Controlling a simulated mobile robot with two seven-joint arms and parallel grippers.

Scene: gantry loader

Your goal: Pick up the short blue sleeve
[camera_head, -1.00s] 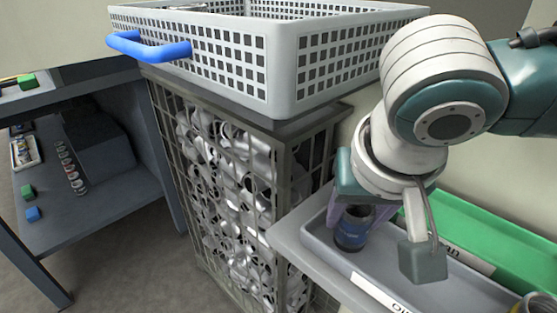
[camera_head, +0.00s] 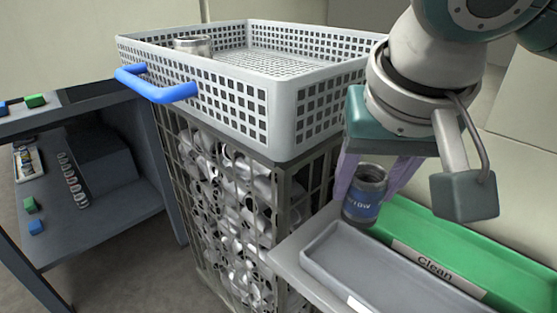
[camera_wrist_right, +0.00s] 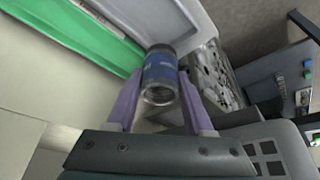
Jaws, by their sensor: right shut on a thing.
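The short blue sleeve (camera_head: 364,196) is a dark metal cylinder with a blue band and an open top. My right gripper (camera_head: 368,185) is shut on it, with purple fingers on either side. It is held upright above the trays, near the back left end of the grey tray. In the right wrist view the sleeve (camera_wrist_right: 160,72) sits between the two purple fingers of the right gripper (camera_wrist_right: 158,92). Part of its band lettering shows but is hard to read. My left gripper is not in view.
A grey tray (camera_head: 322,262) and a green tray labelled Clean (camera_head: 478,248) lie below on a shelf. A white perforated basket (camera_head: 285,108) with a blue handle stands on a cage of metal parts (camera_head: 225,200). A metal ring (camera_head: 194,45) sits in the basket. A dark bench (camera_head: 100,215) stands left.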

